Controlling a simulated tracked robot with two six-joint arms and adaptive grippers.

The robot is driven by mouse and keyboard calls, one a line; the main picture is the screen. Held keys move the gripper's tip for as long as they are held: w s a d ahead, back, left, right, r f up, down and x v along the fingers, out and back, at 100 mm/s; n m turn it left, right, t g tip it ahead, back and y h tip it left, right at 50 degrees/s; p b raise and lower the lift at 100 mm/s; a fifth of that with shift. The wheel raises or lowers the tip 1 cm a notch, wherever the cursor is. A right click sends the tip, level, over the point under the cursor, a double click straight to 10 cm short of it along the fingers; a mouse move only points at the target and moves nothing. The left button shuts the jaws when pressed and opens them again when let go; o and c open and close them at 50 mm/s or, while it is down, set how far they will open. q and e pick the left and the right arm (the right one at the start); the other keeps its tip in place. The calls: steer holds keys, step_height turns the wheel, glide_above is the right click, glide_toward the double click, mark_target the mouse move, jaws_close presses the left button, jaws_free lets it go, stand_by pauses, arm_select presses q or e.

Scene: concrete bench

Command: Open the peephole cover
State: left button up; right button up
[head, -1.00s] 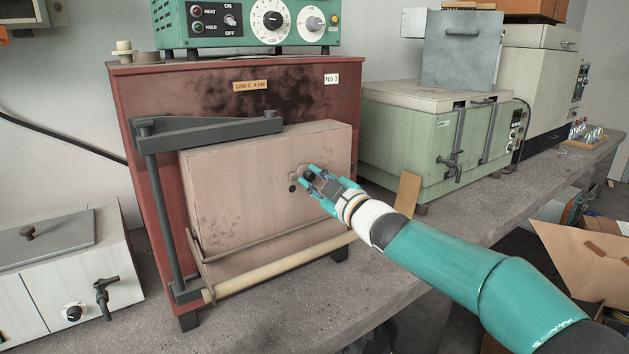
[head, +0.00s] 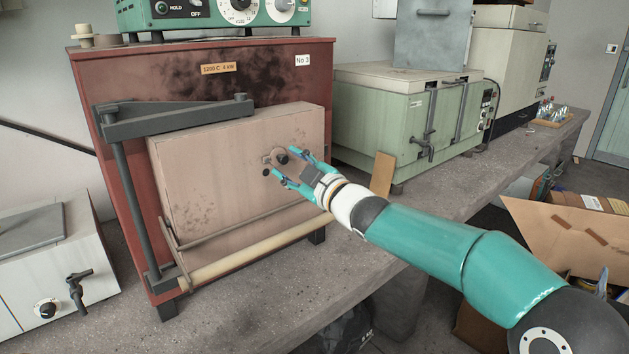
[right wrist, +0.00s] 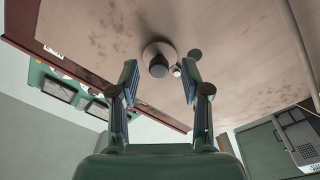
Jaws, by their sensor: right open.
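The furnace door (head: 215,165) is a pale, stained block on the front of the red furnace (head: 205,85). On it sits the peephole cover (head: 270,157), a small pale disc with a dark knob (head: 282,159). A dark round spot (head: 266,172) lies beside the cover; I cannot tell whether it is the hole. My right gripper (head: 289,162) is open, its fingers spread to either side of the knob. In the right wrist view the knob (right wrist: 158,68) shows between the fingertips, with no finger visibly gripping it. The left gripper is not in view.
A long handle bar (head: 250,250) crosses low in front of the door. A dark frame arm (head: 175,120) runs across its top. A green furnace (head: 395,120) and a small tan board (head: 383,173) stand to the right. The bench front (head: 270,300) is clear.

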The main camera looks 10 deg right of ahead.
steer(key=v, duration=1)
steer(key=shift+s+d, duration=0.2)
steer(key=shift+f, duration=0.1)
step_height(320, 180, down, 13)
steer(key=w+d+m+g+h+p, duration=0.2)
steer(key=m+g+p, duration=0.1)
steer(key=p, duration=0.3)
steer(key=s+f+m+g+h+p, duration=0.15)
steer(key=s+f, duration=0.25)
steer(key=f, duration=0.5)
steer(key=s+f+m+g+h+p, duration=0.1)
steer(key=s+f+m+g+p, duration=0.2)
steer(key=f, duration=0.6)
steer(key=s+f+m+g, duration=0.4)
steer(key=s+f+m, duration=0.1)
steer(key=s, duration=0.9)
steer(key=s+f+m+g+h, duration=0.1)
steer(key=s+f+m+g, duration=0.3)
steer(key=s+f, duration=0.4)
steer(key=s+p, duration=0.1)
steer(key=s, duration=0.4)
steer(key=shift+s+d+m, duration=0.2)
steer(key=shift+s+m, duration=0.15)
steer(key=shift+s, duration=0.05)
